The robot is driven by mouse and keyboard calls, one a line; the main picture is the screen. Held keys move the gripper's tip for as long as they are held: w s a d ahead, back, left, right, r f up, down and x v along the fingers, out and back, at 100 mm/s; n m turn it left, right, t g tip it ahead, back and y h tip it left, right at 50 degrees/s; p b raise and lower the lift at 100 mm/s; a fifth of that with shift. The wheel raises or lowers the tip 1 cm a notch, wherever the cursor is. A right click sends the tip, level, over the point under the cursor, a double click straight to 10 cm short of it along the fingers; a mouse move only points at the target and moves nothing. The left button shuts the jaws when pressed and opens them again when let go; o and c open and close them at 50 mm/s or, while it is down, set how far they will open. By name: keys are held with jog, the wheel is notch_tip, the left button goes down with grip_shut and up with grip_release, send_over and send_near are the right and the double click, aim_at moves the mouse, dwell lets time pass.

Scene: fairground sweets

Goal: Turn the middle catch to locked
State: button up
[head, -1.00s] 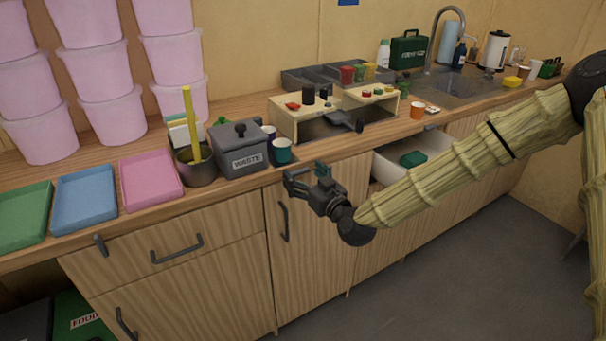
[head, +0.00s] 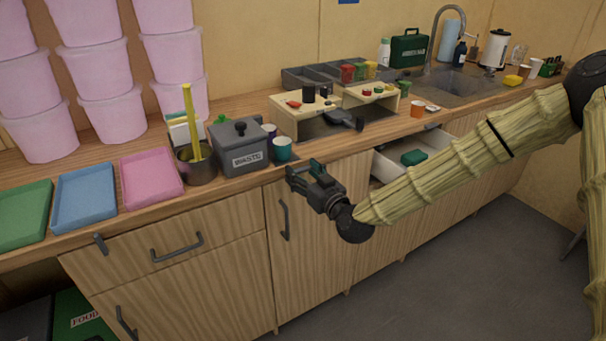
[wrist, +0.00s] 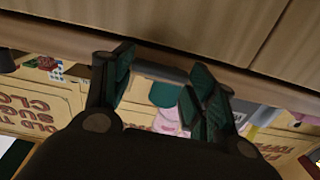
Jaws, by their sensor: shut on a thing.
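My gripper (head: 302,170) is at the front edge of the counter, above the cabinet door with the upright handle. In the wrist view its two green-padded fingers (wrist: 160,78) are on either side of a grey bar (wrist: 160,71), which looks like the middle catch. The gripper is shut on it. In the head view the fingers hide this catch, so its angle cannot be told. A similar dark catch (head: 100,243) sits on the counter edge at the left, and another (head: 432,127) is at the right.
An open white drawer (head: 385,170) with a green thing inside sticks out to the right, behind my forearm. A teal cup (head: 282,150) and a grey waste bin (head: 240,150) stand on the counter close to my gripper. The floor in front is clear.

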jog(key=m+b, duration=0.1)
jog(key=m, duration=0.1)
jog(key=f+m+b, duration=0.1)
jog(key=m, duration=0.2)
jog(key=shift+b, duration=0.4)
jog(key=shift+s+a+f+m+b, duration=0.15)
jog(key=shift+m+b, duration=0.75)
jog(key=shift+m, duration=1.15)
jog(key=shift+s+a+f+m+b, duration=0.1)
jog(key=shift+a+f+m+b, duration=0.15)
jog(key=shift+m+b, duration=1.3)
jog(key=shift+s+a+f+m+b, duration=0.1)
jog(key=shift+f+m+b, duration=0.2)
jog(key=shift+m, duration=2.3)
jog(key=shift+r, duration=0.1)
jog(key=o, duration=1)
jog(key=shift+a, duration=0.1)
jog(key=shift+s, duration=0.1)
jog(key=v, duration=1.2)
